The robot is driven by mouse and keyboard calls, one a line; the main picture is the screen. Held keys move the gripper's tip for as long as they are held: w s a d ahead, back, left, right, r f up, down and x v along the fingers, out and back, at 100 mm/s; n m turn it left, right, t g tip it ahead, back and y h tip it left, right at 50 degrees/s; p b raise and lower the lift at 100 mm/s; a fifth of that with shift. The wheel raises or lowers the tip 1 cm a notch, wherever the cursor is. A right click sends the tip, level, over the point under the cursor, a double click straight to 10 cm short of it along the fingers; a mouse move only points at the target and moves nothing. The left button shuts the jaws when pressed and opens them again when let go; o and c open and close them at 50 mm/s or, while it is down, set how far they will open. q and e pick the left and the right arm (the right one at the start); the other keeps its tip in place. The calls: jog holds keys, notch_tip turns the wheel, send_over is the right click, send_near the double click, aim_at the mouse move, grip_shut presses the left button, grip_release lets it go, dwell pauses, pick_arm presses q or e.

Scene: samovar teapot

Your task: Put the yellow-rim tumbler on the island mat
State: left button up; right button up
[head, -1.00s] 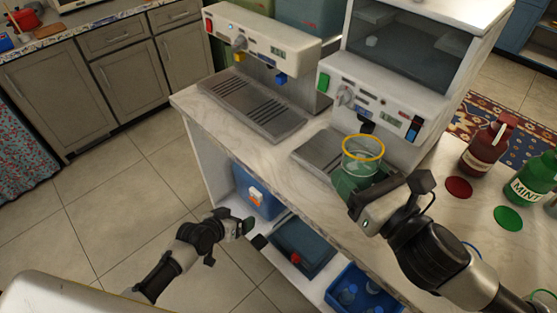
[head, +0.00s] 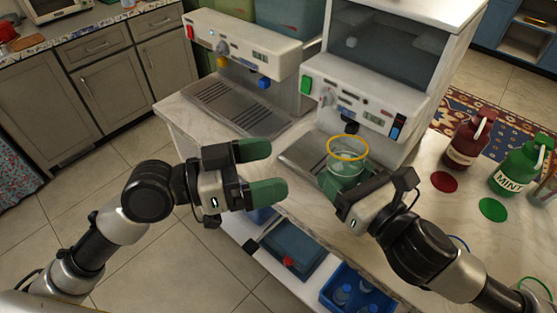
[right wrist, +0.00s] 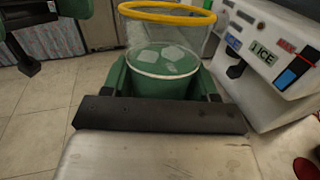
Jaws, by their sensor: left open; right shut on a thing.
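The yellow-rim tumbler (head: 347,158) is clear and upright, with pale ice-like cubes inside; it also shows in the right wrist view (right wrist: 165,50). My right gripper (head: 343,186) is shut on its lower part, in front of the right machine and over its metal drip tray. Whether the tumbler's base touches the tray is hidden. My left gripper (head: 268,172) is open and empty, left of the tumbler, its green fingers pointing right in front of the counter edge. I cannot make out which surface is the island mat.
The right machine (head: 375,100) stands close behind the tumbler, and the left machine (head: 245,55) is further left. A red bottle (head: 467,142), a green mint bottle (head: 517,168), a red disc (head: 444,182) and a green disc (head: 492,209) are at the right. A blue crate (head: 342,300) is below.

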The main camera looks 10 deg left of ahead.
aim_at(340, 154)
pick_arm(q)
jog(key=x, duration=1.2)
jog(key=shift+s+r, duration=0.1)
jog(key=c, duration=0.9)
jog(key=shift+c, duration=0.5)
pick_arm(e)
jog(key=o, duration=1.3)
jog(key=shift+c, duration=0.2)
jog(key=shift+f, duration=0.15)
